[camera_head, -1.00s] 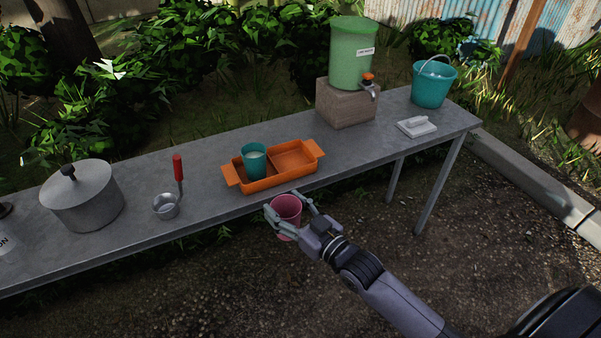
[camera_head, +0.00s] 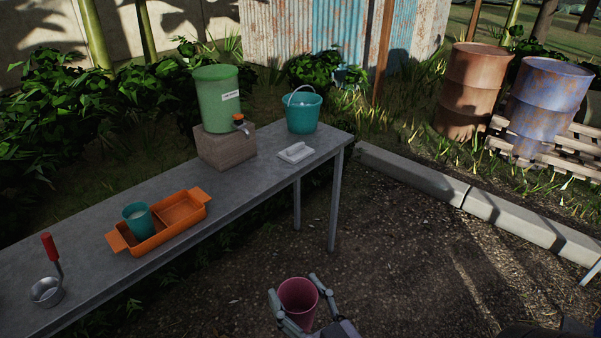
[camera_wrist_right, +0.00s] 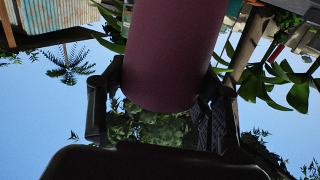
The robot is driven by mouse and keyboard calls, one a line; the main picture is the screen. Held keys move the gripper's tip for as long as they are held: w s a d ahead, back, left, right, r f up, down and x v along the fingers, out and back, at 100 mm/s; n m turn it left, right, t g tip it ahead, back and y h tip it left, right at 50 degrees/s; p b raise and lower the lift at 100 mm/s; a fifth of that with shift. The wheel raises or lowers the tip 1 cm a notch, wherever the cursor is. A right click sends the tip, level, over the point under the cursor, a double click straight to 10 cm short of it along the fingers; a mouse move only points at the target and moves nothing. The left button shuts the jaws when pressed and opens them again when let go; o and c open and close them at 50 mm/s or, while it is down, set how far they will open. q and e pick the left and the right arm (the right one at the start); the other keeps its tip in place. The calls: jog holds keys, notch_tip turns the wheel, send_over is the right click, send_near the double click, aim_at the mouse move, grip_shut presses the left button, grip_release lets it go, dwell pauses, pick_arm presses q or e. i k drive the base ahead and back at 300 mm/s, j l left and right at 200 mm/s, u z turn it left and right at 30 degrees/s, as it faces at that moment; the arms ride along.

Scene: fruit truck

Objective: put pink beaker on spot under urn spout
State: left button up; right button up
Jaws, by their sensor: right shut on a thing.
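The pink beaker (camera_head: 298,299) is upright and looks empty in the head view. My right gripper (camera_head: 304,300) is shut on it, one finger on each side, in the air in front of the table and clear of it. The beaker fills the top middle of the right wrist view (camera_wrist_right: 176,50), between the fingers (camera_wrist_right: 160,95). The green urn (camera_head: 219,100) stands on a block (camera_head: 226,147) at the table's back. Its spout (camera_head: 242,127) with an orange tap points right, toward the front. The spot under the spout is bare table. My left gripper is not in view.
An orange tray (camera_head: 160,242) on the table (camera_head: 85,241) holds a teal beaker (camera_head: 137,217). A white dish with a bar (camera_head: 296,152) and a teal bucket (camera_head: 303,112) stand right of the urn. A ladle (camera_head: 47,291) lies at the left. The ground around my right gripper is open.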

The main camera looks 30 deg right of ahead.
aim_at(254, 173)
jog(key=i+j+z, duration=0.2)
jog(key=i+z, duration=0.15)
jog(key=i+j+z, duration=0.35)
jog(key=i+j, duration=0.4)
jog(key=i, duration=0.15)
